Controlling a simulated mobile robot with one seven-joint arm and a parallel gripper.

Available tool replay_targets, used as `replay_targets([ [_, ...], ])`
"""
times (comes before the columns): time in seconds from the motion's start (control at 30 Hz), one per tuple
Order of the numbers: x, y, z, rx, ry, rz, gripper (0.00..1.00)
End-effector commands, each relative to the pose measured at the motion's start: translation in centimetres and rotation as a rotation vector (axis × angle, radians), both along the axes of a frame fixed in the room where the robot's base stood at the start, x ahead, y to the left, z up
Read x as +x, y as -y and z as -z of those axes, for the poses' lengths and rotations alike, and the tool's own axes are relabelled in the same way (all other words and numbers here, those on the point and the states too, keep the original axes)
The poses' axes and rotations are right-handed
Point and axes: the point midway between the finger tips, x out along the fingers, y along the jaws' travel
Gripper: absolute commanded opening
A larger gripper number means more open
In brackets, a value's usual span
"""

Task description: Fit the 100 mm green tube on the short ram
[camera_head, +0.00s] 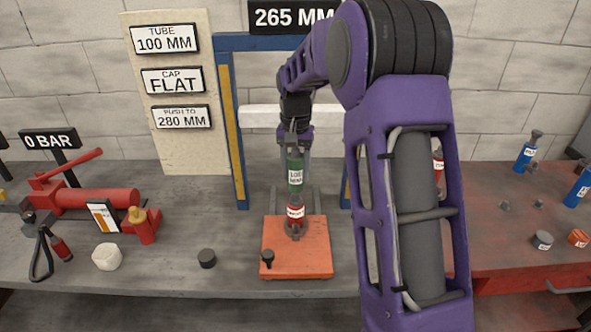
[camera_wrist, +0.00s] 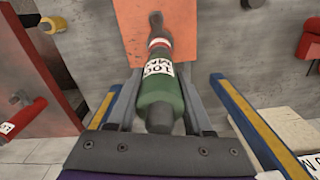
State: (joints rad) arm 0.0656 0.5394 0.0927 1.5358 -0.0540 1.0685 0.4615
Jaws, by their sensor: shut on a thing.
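The green tube (camera_head: 295,175) with a white label stands upright in my gripper (camera_head: 295,155), which is shut on its upper part. The short ram (camera_head: 295,216), red with a white label, stands upright on an orange plate (camera_head: 310,262). The tube is directly above the ram and in line with it. Their ends appear to meet, but I cannot tell whether the tube is seated. In the wrist view the green tube (camera_wrist: 161,103) lies between my gripper's fingers (camera_wrist: 160,72), with the ram's red and white band (camera_wrist: 159,43) just beyond it.
A blue and yellow frame (camera_head: 232,130) rises behind the ram, with a white crossbar and a 265 MM sign (camera_head: 292,16). A red hand pump (camera_head: 100,198) stands left. Blue tubes (camera_head: 527,152) stand far right.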

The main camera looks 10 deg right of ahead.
Motion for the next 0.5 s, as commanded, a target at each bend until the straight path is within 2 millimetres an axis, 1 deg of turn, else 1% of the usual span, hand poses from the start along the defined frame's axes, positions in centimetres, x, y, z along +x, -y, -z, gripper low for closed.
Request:
replay_targets([
  [0.5,0.01,-0.01,0.15,0.000,0.001,0.000,0.00],
])
